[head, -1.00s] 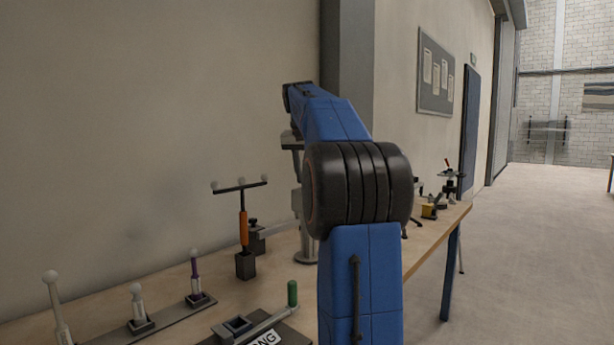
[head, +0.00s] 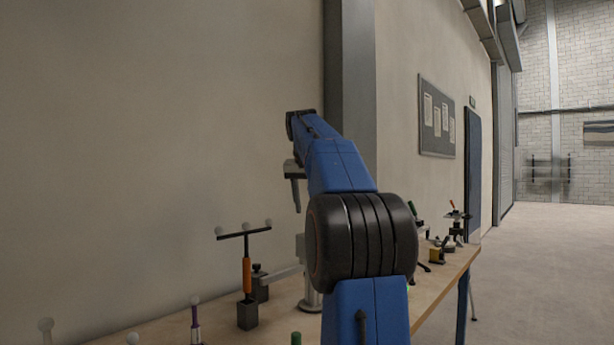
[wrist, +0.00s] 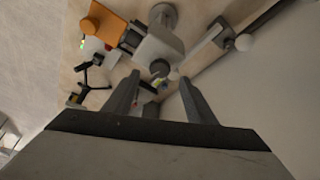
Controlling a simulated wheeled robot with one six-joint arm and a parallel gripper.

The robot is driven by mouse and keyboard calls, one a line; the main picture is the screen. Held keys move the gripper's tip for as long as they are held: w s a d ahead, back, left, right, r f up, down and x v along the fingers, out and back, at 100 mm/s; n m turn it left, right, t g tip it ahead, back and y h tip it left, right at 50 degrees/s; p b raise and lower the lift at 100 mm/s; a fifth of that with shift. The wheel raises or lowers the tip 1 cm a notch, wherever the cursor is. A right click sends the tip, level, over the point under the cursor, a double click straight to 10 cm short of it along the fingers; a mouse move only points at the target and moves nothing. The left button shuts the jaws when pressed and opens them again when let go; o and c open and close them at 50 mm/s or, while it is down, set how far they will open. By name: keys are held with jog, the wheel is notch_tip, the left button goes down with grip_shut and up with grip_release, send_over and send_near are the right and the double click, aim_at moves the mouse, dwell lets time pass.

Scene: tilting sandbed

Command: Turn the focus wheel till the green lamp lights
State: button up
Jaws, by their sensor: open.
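My gripper (wrist: 163,92) is open and empty, its two grey fingers spread. In the head view, a finger (head: 295,194) hangs above a pale stand (head: 302,255) on the workbench, with a gap between them. In the wrist view, the pale body of a device (wrist: 160,45) and a small dark round part (wrist: 160,67) show beyond the fingers. The round part may be the focus wheel; I cannot tell. A small green spot (wrist: 82,44) shows beside an orange block (wrist: 105,22); whether it is the lamp is unclear.
A T-shaped tool with an orange handle (head: 247,275) stands in a dark block to the left. The wooden bench (head: 440,275) carries several small tools at its far end. A wall runs close behind the bench; open floor (head: 540,270) lies to the right.

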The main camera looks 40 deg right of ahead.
jog(key=v, duration=1.2)
jog(key=shift+w, duration=0.15)
